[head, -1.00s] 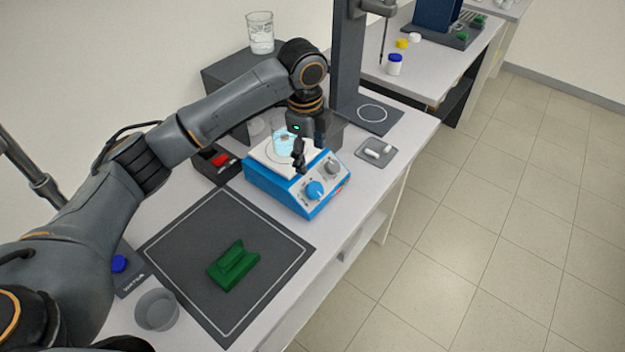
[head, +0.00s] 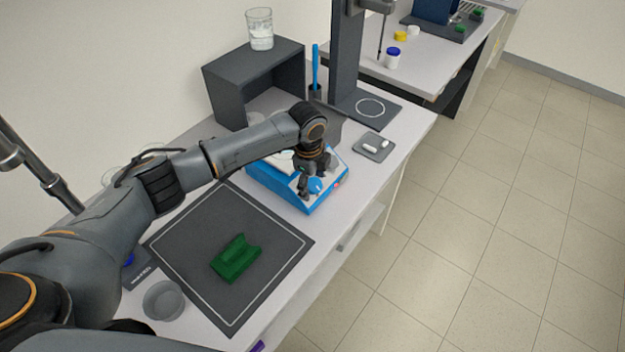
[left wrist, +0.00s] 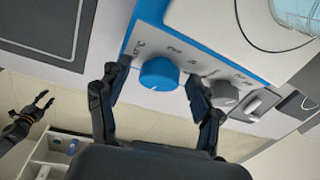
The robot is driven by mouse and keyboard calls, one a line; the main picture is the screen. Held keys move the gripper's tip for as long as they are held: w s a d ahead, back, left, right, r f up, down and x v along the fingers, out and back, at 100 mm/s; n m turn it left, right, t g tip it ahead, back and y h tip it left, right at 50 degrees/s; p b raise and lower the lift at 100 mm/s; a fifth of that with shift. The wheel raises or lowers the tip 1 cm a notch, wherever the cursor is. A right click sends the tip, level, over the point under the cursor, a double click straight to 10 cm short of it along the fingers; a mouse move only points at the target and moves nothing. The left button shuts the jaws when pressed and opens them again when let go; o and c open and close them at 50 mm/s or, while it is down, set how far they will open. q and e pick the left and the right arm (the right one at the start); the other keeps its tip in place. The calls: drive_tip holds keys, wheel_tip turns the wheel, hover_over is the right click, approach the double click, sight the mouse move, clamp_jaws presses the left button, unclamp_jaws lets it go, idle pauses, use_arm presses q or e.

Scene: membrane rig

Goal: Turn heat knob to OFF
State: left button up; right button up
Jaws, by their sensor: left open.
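The blue hotplate (head: 268,181) stands on the bench, with two knobs on its sloped front panel. In the left wrist view a blue knob (left wrist: 159,75) and a grey knob (left wrist: 224,93) sit side by side; the small printing beside them is too blurred to read. My left gripper (head: 311,190) is open at the panel. In the left wrist view its fingers (left wrist: 158,80) lie either side of the blue knob, with visible gaps. The arm covers part of the hotplate top and the grey knob in the head view. My right gripper (left wrist: 44,102) shows small at the left wrist view's edge, fingers apart.
A dark mat (head: 185,240) with a green block (head: 236,259) lies in front. A dark open box (head: 222,95) with a glass beaker (head: 260,30) on top stands behind. A small tray (head: 373,147) lies right of the hotplate.

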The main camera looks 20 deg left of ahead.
use_arm(q)
drive_tip(key=shift+c, duration=0.4)
drive_tip(key=c, duration=1.1)
drive_tip(key=shift+o, duration=0.2)
drive_tip(key=shift+r, duration=0.1)
